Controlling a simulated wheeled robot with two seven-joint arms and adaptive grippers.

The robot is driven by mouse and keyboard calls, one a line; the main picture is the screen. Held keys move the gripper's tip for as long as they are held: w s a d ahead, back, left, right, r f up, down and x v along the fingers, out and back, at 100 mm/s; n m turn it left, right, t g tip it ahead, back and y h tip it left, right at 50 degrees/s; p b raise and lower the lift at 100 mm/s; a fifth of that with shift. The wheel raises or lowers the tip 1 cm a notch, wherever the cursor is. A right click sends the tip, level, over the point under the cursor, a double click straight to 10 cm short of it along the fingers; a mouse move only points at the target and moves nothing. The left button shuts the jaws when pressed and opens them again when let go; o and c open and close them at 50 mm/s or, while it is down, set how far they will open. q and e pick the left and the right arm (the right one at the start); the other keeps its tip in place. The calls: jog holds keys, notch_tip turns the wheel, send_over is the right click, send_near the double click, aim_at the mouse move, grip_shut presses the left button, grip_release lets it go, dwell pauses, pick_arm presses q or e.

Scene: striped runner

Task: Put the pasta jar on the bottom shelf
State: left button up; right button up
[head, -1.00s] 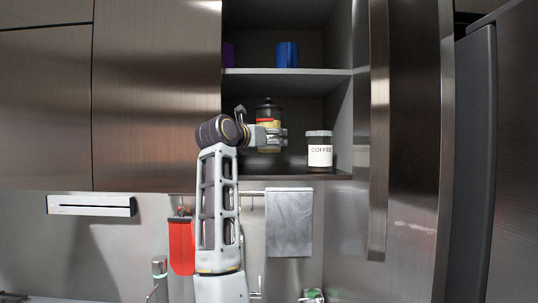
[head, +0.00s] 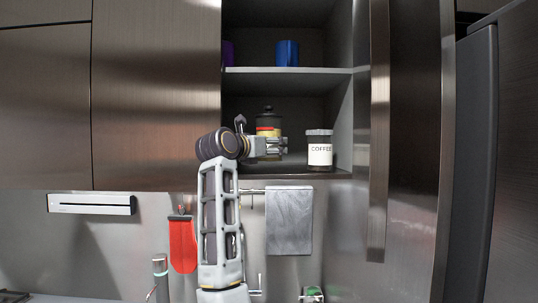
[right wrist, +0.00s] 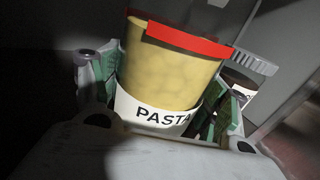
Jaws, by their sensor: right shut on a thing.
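The pasta jar (head: 268,122) is inside the open cabinet, over the bottom shelf (head: 300,173). It has a dark lid, a red band and yellow contents, and it looks upright. In the right wrist view the jar (right wrist: 172,78) shows its white PASTA label between the fingers. My right gripper (head: 277,147) is shut around the lower part of the jar. The gripper and arm hide the jar's base, so I cannot tell whether it touches the shelf. My left gripper is not in view.
A coffee jar (head: 320,151) stands on the bottom shelf, just right of my right gripper. A blue cup (head: 287,53) and a purple one (head: 228,53) are on the shelf above (head: 310,71). The open cabinet door (head: 405,130) bounds the right side.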

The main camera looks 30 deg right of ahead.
jog(key=shift+f+p, duration=0.3)
jog(key=shift+f, duration=0.5)
jog(key=shift+w+d+f+p, duration=0.1)
jog(key=shift+w+f+p, duration=0.05)
jog(key=shift+f+p, duration=0.15)
jog(key=shift+f, duration=0.15)
jog(key=o, duration=1.1)
jog(key=shift+f, duration=0.15)
jog(key=o, duration=0.4)
jog(key=shift+r, duration=0.2)
